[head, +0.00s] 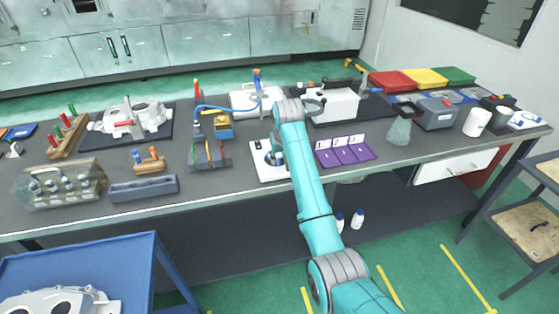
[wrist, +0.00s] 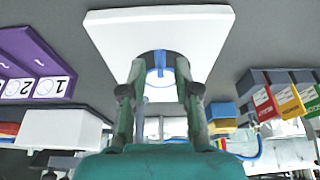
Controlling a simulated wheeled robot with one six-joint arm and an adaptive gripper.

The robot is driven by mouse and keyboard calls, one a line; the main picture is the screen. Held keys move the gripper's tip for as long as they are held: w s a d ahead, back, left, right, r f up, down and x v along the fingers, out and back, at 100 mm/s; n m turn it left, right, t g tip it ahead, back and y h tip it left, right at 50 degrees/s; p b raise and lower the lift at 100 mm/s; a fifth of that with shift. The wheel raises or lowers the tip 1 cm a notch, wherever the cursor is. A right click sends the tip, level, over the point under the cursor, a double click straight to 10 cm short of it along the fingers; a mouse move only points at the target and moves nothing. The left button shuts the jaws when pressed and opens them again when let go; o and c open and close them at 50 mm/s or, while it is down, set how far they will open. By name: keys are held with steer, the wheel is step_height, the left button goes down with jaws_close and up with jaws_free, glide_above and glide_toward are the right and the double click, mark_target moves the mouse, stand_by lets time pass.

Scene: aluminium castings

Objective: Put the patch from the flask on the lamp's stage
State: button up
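My gripper (wrist: 160,95) is at a white square plate (wrist: 215,30), which also shows in the head view (head: 264,176). Its two fingers are apart. A dark round collar (wrist: 178,60) with a pale inside stands on the plate, and a narrow blue piece (wrist: 159,62) shows between the fingers. I cannot tell whether they touch it, or whether it is the patch. I cannot make out a clear flask; the collar may be its mouth. At the right of the bench, a pale translucent cone (head: 398,131) sits below a dark frame (head: 405,109), possibly the lamp.
A purple tray (head: 345,152) with numbered cards lies just right of the plate. A grey rack with coloured tools (head: 209,160) stands left of it. White boxes stand behind. A grey box (head: 437,114) and white cup (head: 476,122) are at the right. Bench between tray and cone is clear.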

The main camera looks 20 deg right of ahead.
steer(key=v, duration=1)
steer(key=shift+r, duration=0.15)
steer(key=shift+s, duration=0.15)
